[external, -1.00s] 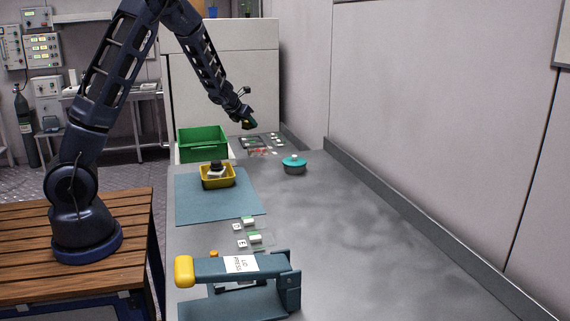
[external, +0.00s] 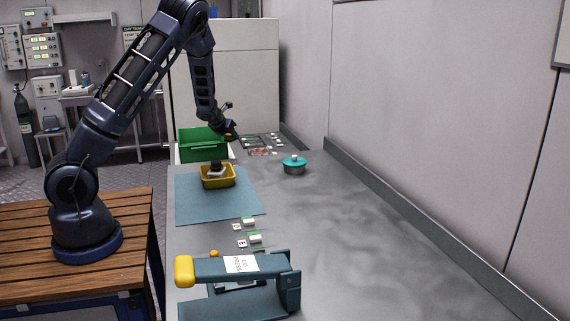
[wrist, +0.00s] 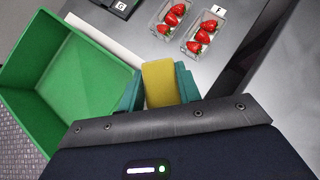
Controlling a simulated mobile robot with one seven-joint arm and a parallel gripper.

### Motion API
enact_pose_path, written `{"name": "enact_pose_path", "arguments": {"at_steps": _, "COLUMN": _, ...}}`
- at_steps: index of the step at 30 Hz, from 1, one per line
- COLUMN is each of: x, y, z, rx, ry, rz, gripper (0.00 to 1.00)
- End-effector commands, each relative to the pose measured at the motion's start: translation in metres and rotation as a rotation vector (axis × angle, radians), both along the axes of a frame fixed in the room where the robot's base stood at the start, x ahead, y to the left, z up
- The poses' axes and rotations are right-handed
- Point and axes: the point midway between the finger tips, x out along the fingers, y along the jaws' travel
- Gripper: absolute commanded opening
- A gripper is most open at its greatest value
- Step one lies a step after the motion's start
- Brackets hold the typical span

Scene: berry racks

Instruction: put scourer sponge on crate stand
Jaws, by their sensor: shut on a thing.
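My gripper (wrist: 160,88) is shut on the yellow scourer sponge (wrist: 159,82), which sits between its teal fingers in the wrist view. In the external view my gripper (external: 230,132) hangs with the sponge near the right rim of the green crate (external: 203,131). The crate (wrist: 62,82) fills the left of the wrist view and looks empty. A pale strip (wrist: 104,40) shows along the crate's right side, close to the sponge; it looks like the top of the stand under the crate. Most of that stand is hidden by the crate and my gripper.
Clear punnets of strawberries (wrist: 172,17) lie beyond the sponge, beside a card marked F (wrist: 218,11). A yellow tub (external: 218,181) with things in it stands on a blue mat (external: 200,208). A teal lidded pot (external: 294,166) is to its right. The grey counter's right side is clear.

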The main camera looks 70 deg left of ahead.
Motion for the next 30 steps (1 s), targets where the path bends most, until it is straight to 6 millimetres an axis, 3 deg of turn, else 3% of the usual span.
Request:
{"name": "enact_pose_path", "arguments": {"at_steps": 6, "x": 0.0, "y": 0.0, "z": -0.035, "rx": -0.002, "ry": 0.003, "rz": -0.001, "gripper": 0.09}}
{"name": "enact_pose_path", "arguments": {"at_steps": 17, "x": 0.0, "y": 0.0, "z": -0.055, "rx": 0.0, "ry": 0.001, "rz": -0.001, "gripper": 0.09}}
{"name": "enact_pose_path", "arguments": {"at_steps": 30, "x": 0.0, "y": -0.001, "z": -0.096, "rx": 0.0, "ry": 0.002, "rz": -0.001, "gripper": 0.09}}
